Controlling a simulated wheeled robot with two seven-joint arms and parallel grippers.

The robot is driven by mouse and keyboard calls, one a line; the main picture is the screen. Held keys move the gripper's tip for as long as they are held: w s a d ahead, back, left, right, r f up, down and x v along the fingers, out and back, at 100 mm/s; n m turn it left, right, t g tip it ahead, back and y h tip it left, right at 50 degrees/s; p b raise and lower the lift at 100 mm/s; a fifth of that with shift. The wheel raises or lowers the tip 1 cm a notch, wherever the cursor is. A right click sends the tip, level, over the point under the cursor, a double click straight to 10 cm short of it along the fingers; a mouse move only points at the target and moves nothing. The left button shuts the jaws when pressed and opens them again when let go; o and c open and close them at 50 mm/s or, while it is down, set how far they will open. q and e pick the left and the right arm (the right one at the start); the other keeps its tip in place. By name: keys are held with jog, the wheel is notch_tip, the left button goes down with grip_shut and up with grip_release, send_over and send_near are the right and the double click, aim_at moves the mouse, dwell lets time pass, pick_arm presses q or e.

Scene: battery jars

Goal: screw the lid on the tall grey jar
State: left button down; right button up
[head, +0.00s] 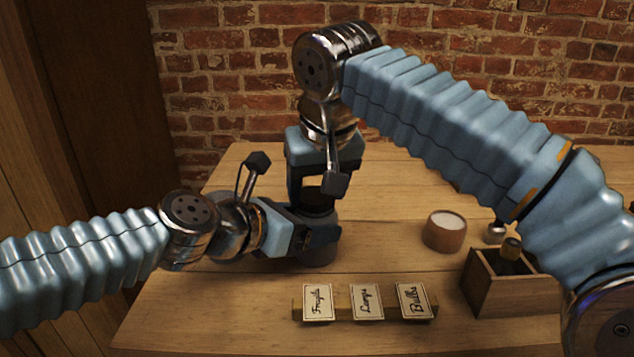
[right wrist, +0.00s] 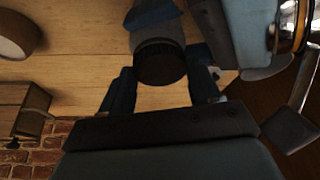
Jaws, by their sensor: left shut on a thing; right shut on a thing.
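The tall grey jar (head: 319,253) stands upright on the table, mostly hidden by my grippers. My left gripper (head: 318,236) is shut around its body from the left. My right gripper (head: 316,200) points down from above and is shut on the dark lid, which is largely hidden in the head view. In the right wrist view the dark ridged lid (right wrist: 160,64) sits between the fingers of my right gripper (right wrist: 163,88), in line with the jar (right wrist: 158,30). The lid is at the jar's mouth; I cannot tell how tightly it is seated.
A round wooden container (head: 445,232) with a pale top stands to the right. A label rack (head: 340,305) lies in front. A brick wall (head: 230,80) closes the back.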

jog(key=m+h, duration=0.1)
jog(key=m, duration=0.2)
jog(key=shift+a, duration=0.15)
jog(key=o, duration=1)
pick_arm(q)
jog(key=shift+f, duration=0.1)
pick_arm(e)
jog(key=shift+r, duration=2.3)
jog(key=shift+o, duration=1.1)
pick_arm(q)
grip_release()
jog(key=p+v, duration=0.1)
jog(key=v, duration=1.3)
pick_arm(e)
jog(key=shift+r, duration=0.65)
pick_arm(q)
jog(key=shift+d, duration=0.1)
